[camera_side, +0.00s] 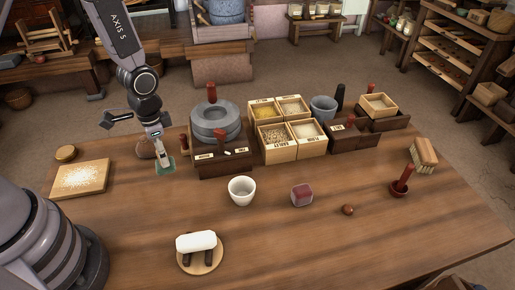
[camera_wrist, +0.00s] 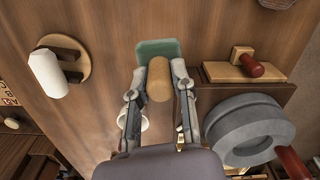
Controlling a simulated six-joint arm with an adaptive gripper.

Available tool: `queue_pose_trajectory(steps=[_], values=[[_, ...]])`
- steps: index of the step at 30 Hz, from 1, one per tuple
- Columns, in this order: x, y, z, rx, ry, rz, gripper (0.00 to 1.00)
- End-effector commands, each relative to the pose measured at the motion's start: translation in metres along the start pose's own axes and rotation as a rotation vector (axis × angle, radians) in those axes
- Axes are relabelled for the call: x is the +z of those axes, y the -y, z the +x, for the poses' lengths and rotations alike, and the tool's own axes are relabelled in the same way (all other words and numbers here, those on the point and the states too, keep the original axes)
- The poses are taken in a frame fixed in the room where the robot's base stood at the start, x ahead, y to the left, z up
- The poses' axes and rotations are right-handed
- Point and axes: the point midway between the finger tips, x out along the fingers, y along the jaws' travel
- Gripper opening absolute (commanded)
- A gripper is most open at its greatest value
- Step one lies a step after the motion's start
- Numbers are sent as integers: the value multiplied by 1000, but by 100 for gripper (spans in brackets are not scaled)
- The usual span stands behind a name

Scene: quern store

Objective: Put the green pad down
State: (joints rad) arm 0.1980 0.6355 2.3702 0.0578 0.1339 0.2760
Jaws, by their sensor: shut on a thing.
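The green pad (camera_side: 167,170) is at the tip of my gripper (camera_side: 161,162) in the side view, low over the wooden table left of the quern. In the wrist view the green pad (camera_wrist: 150,47) shows just beyond my fingertips (camera_wrist: 158,78). A tan rounded grip (camera_wrist: 159,80) sits between the two fingers and overlaps the pad; it looks like the pad's handle. My gripper is shut on it. I cannot tell whether the pad touches the table.
The grey quern (camera_side: 213,122) on its dark base stands close right of my gripper. A tan board (camera_side: 81,178) lies to the left. A white cup (camera_side: 242,190) and a round board with a white roll (camera_side: 197,241) are nearer the front. Bare table lies between them.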

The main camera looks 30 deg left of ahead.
Motion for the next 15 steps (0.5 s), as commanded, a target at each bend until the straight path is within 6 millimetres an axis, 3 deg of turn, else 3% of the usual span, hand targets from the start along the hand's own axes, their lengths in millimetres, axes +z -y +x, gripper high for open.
queue_pose_trajectory(steps=[5,9,15], values=[[-52,-50,-7,-2,-5,40,0],[-94,-117,-14,-2,-6,64,0],[-120,-210,-27,-1,-5,87,0]])
